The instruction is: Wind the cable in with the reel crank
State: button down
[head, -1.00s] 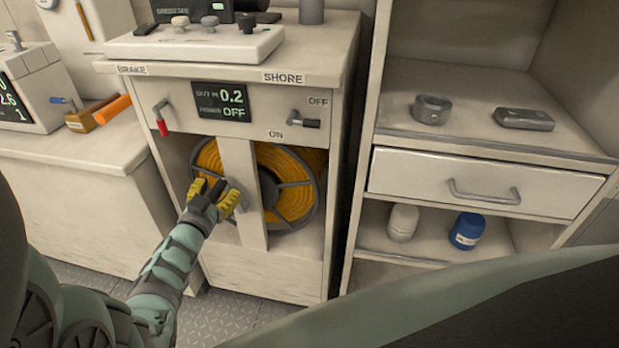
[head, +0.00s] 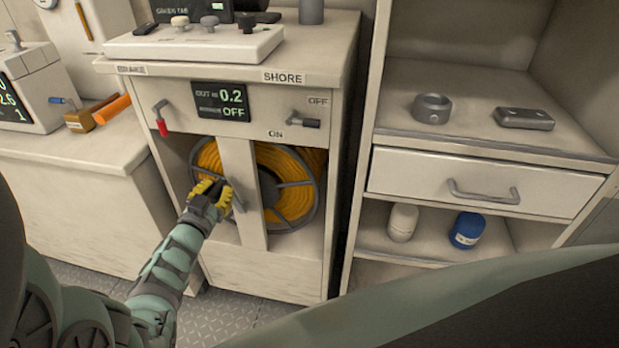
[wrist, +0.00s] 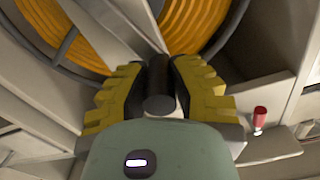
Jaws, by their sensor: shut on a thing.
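The reel (head: 285,186) with yellow cable wound on it sits in the open front of the white cabinet, behind a vertical post (head: 243,195). My gripper (head: 211,188) is at the front of the reel, left of the post. In the wrist view, my gripper (wrist: 158,85) has its yellow fingers shut on the dark round crank handle (wrist: 158,103). The crank arm is mostly hidden by my fingers. The display (head: 221,99) reads OUT 0.2 and OFF.
A white panel with knobs (head: 195,42) lies on the cabinet top. Shelves at the right hold a grey ring (head: 431,108), a dark flat box (head: 523,119), a white jar (head: 402,222) and a blue jar (head: 467,230). A drawer (head: 487,184) between them is shut.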

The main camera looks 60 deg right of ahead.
jog(key=s+m, duration=0.1)
jog(key=s+d+m, duration=0.1)
jog(key=m, duration=0.1)
jog(key=s+r+m+b, duration=0.1)
jog(key=shift+s+d, duration=0.15)
jog(key=shift+d, duration=0.1)
jog(key=c, duration=0.8)
grip_release()
jog(key=shift+f, duration=0.1)
jog(key=shift+o, duration=0.2)
jog(key=shift+a, duration=0.1)
jog(key=v, duration=1.2)
